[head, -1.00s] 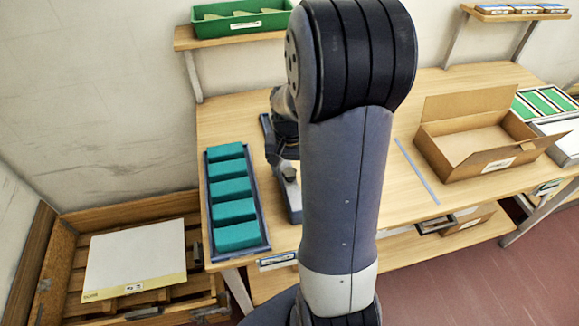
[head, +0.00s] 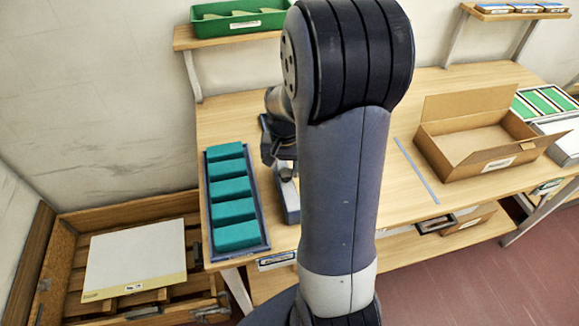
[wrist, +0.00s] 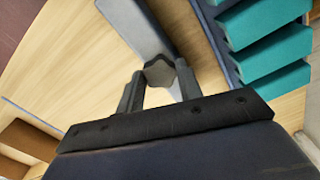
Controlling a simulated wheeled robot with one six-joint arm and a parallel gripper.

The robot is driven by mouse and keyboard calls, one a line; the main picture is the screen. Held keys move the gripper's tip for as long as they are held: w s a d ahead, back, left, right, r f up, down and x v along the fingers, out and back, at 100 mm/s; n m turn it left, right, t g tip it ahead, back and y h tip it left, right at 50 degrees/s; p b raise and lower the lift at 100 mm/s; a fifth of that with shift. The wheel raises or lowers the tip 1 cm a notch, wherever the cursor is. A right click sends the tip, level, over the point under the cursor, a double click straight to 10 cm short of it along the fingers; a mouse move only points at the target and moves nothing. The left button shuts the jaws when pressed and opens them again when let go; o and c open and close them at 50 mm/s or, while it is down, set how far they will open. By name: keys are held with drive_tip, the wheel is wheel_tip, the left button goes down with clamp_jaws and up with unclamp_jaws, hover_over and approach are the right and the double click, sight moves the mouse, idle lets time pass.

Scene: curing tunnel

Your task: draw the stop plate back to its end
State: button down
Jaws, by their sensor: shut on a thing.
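My gripper (wrist: 160,75) is shut on a dark grey faceted knob (wrist: 160,71) in the wrist view. The knob sits at the end of a long pale grey body (wrist: 135,25) on the bench. In the head view this grey body (head: 290,203) stands just right of the blue tray, partly hidden by my arm. My gripper (head: 270,152) shows there only in part, beside my upper arm. I cannot tell the stop plate's outline or its end from the grey body. Teal blocks (head: 233,211) stand in a row in the blue tray (head: 208,225).
An open cardboard box (head: 440,150) and a thin grey strip (head: 416,170) lie to the right on the wooden bench. A shelf with a green bin (head: 240,24) hangs at the back left. A wooden pallet box (head: 60,262) stands at lower left.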

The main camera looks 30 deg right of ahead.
drive_tip(key=a, duration=0.1)
drive_tip(key=w+a, duration=0.1)
drive_tip(key=a, duration=0.3)
drive_tip(key=shift+w+a, duration=0.1)
drive_tip(key=shift+w, duration=0.15)
drive_tip(key=c, duration=1)
unclamp_jaws()
drive_tip(key=shift+a, duration=0.2)
drive_tip(key=shift+c, duration=0.2)
drive_tip(key=shift+o, duration=0.4)
drive_tip(key=shift+d, duration=0.1)
wheel_tip(320, 180, up, 11)
drive_tip(key=shift+b, duration=0.45)
drive_tip(key=shift+f, duration=0.2)
